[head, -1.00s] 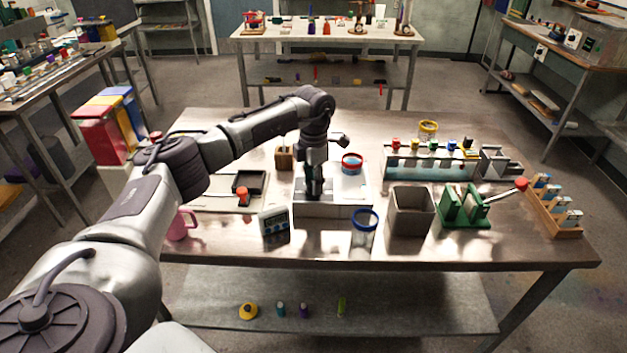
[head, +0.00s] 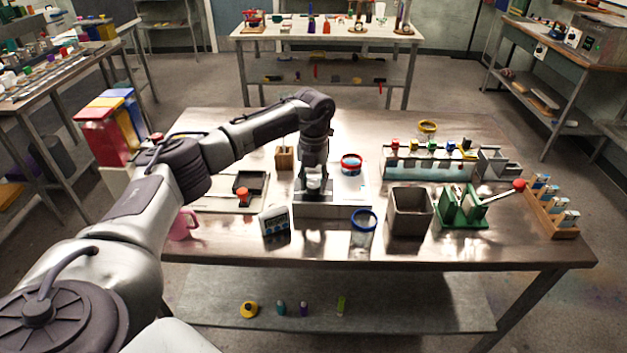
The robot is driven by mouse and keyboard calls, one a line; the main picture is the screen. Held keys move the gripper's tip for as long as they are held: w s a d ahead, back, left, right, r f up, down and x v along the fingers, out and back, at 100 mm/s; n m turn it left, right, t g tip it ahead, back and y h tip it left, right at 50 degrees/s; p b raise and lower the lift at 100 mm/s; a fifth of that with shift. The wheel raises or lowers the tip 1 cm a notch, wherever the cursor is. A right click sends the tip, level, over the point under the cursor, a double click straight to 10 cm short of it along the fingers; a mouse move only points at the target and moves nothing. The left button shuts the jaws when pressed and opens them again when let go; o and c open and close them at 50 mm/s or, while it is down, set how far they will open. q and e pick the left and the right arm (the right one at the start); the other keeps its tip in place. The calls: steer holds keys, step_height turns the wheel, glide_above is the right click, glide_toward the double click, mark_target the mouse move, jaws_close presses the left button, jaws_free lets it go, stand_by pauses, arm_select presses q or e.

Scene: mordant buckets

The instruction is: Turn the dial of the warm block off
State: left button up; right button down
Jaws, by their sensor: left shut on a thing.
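The warm block (head: 345,209) is a low, pale box with a light front at the middle of the table. My left gripper (head: 313,188) points straight down onto its top, left of the middle. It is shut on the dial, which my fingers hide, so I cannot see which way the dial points. My right gripper is not in view.
A grey square bin (head: 410,215) and a green stand (head: 463,208) are to the right. A black tray (head: 250,184) and pink mug (head: 183,224) are to the left.

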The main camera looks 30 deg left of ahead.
mark_target(313, 184)
arm_select(q)
steer(key=shift+r+n, duration=0.15)
steer(key=shift+n, duration=0.85)
steer(key=o, duration=1.1)
steer(key=shift+o, duration=0.2)
step_height(313, 184, up, 12)
